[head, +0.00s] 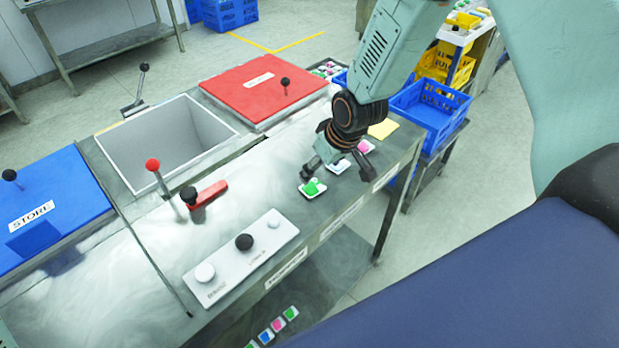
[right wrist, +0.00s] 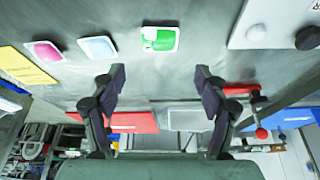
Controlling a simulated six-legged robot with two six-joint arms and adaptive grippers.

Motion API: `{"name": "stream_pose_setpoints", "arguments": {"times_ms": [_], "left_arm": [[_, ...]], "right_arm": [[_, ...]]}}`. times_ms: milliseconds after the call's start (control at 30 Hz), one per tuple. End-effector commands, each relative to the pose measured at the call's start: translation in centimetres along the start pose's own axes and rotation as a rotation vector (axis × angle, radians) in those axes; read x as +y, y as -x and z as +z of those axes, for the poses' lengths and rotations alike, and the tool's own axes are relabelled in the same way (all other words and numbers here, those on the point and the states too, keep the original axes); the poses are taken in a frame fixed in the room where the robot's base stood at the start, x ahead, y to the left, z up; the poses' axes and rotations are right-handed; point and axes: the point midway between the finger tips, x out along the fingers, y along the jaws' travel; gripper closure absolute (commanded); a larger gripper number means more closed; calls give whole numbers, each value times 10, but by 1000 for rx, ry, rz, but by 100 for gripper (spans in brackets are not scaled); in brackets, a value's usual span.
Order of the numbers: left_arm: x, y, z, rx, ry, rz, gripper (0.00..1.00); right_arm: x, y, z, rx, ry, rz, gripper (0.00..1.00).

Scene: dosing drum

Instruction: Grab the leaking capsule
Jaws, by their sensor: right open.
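Three small capsules on white square backings lie in a row on the steel bench top. The green capsule (head: 312,188) is nearest the control panel; it also shows in the right wrist view (right wrist: 160,39), with an uneven, patchy fill. The middle capsule (right wrist: 97,48) looks pink and blue and is partly hidden by my gripper in the head view. The pink capsule (head: 364,147) is farthest along. I cannot tell for sure which one leaks. My right gripper (head: 339,172) is open and empty over the row, its fingers (right wrist: 160,80) spread below the green capsule in the wrist view.
A white control panel (head: 241,258) with knobs, a red lever (head: 153,164) and a red handle (head: 208,193) stand left of the capsules. A yellow card (head: 383,129) lies beyond them. An open bin (head: 168,142) and red lid (head: 262,88) are behind. More capsules (head: 278,324) sit on the lower shelf.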

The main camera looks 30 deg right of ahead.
Motion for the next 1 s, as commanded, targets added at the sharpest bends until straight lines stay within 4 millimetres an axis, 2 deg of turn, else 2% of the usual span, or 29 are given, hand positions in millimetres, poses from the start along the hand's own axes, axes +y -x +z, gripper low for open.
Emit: {"name": "stream_pose_setpoints", "arguments": {"times_ms": [300, 567, 833, 1000], "left_arm": [[0, -11, 1, -2, 1, 0, 60], [0, -10, 1, -1, 0, 0, 60], [0, -3, 1, -2, 1, 0, 60], [0, -2, 1, -2, 1, 0, 60]], "right_arm": [[-1, -21, 6, 0, 0, -1, 26], [0, -30, 6, -3, 0, -1, 26], [2, -65, 8, -2, 1, 0, 26], [2, -76, 6, 0, 0, -1, 26]]}}
